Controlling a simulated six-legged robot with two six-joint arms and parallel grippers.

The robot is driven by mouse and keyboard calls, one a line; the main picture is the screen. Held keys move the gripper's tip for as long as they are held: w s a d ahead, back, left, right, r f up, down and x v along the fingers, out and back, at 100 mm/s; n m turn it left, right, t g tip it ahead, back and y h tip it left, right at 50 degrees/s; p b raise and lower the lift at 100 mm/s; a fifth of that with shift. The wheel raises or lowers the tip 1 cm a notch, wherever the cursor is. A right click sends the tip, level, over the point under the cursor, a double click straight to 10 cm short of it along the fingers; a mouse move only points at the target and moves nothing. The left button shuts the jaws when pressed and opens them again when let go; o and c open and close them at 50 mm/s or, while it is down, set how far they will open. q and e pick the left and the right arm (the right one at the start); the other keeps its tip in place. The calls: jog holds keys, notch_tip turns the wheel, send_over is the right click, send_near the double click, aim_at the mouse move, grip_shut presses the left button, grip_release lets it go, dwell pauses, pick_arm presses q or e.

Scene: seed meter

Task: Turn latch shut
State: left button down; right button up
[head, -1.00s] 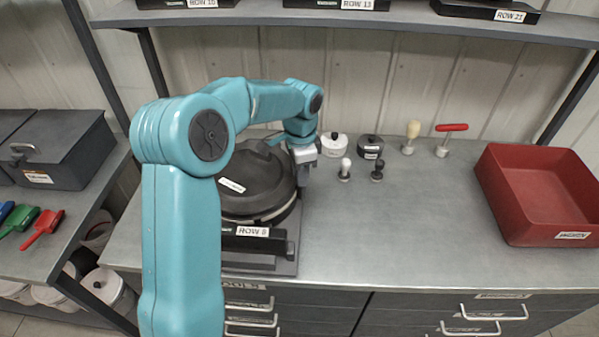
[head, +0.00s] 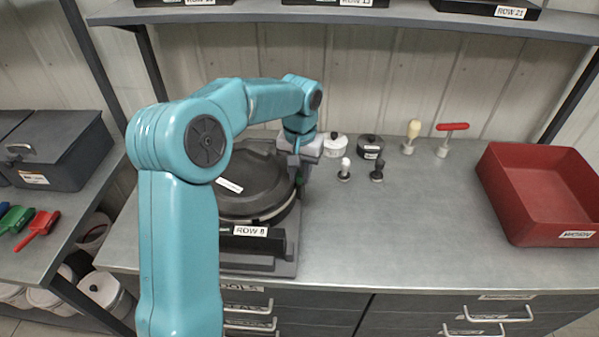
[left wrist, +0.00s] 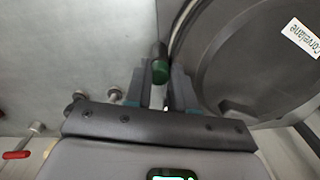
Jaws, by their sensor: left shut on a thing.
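The seed meter is a dark round unit with a domed lid (head: 250,180) on a grey base, labelled ROW 8 (head: 250,231). The latch, a dark handle with a green end (left wrist: 160,72), stands at the lid's edge in the left wrist view. My left gripper (left wrist: 159,88) has its fingers on both sides of the green end and is shut on it. In the head view, my left gripper (head: 303,165) is at the right side of the lid and hides most of the latch. My right gripper is not in view.
Small pots (head: 335,146) and several knobbed tools (head: 345,169) stand right of the meter. A red tray (head: 535,195) is at the far right. A shelf (head: 400,18) runs above. The bench front in the middle is clear.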

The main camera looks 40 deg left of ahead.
aim_at(300, 173)
pick_arm(q)
jog(key=n, duration=0.4)
jog(key=shift+w+a+r+n+b, duration=0.15)
jog(key=shift+n+b, duration=0.15)
jog(key=shift+n, duration=0.1)
jog(key=shift+a, duration=0.1)
dwell(0.3)
jog(key=c, duration=0.9)
grip_release()
jog(key=shift+c, duration=0.2)
jog(key=shift+f, duration=0.2)
jog(key=shift+r, duration=0.2)
notch_tip(300, 173, up, 16)
jog(key=p, duration=0.1)
